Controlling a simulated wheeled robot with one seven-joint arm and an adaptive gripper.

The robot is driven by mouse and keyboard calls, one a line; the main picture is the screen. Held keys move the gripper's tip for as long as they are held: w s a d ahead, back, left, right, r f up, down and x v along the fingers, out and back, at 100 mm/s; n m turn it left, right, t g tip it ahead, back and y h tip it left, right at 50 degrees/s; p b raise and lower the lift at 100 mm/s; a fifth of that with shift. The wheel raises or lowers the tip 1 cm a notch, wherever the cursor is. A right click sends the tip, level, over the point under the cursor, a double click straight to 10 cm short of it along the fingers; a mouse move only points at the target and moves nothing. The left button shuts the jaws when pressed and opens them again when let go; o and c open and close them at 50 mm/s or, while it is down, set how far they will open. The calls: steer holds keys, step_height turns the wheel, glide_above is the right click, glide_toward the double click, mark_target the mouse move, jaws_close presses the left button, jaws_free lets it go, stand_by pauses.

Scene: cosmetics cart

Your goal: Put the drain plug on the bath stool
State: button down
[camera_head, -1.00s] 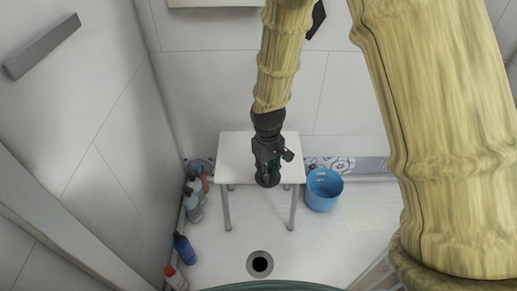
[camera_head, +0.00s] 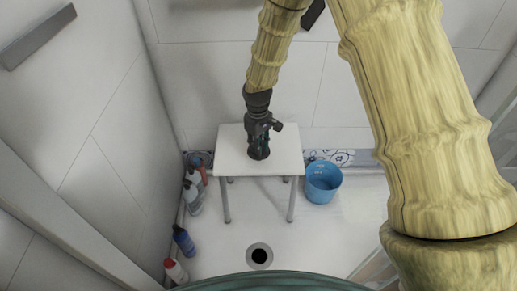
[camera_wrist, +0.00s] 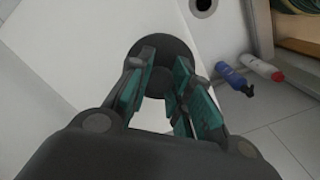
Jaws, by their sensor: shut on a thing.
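The white bath stool (camera_head: 232,161) stands by the back wall on grey legs. My gripper (camera_head: 259,147) points down over the middle of its seat. In the wrist view the teal-padded fingers of my gripper (camera_wrist: 160,82) are closed on the dark round drain plug (camera_wrist: 160,48). In the head view the drain plug (camera_head: 259,155) is a small dark shape at the fingertips, over the seat. The white seat (camera_wrist: 95,60) lies below it in the wrist view. I cannot tell whether the plug touches the seat.
A blue bucket (camera_head: 322,184) stands right of the stool. Several bottles, including a blue one (camera_head: 184,242) and a red-capped one (camera_head: 176,271), line the left wall. The round drain hole (camera_head: 259,256) is in the floor in front of the stool. The seat around my gripper is clear.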

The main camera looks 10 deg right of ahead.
steer(key=shift+w+d+f, duration=0.15)
steer(key=shift+w+d, duration=0.05)
steer(key=shift+w, duration=0.75)
steer(key=shift+f+b, duration=0.35)
steer(key=shift+f, duration=1.35)
steer(key=c, duration=1.3)
jaws_free()
step_height(320, 180, up, 12)
steer(key=p, duration=0.1)
steer(key=shift+p, duration=0.35)
steer(key=shift+a, duration=0.1)
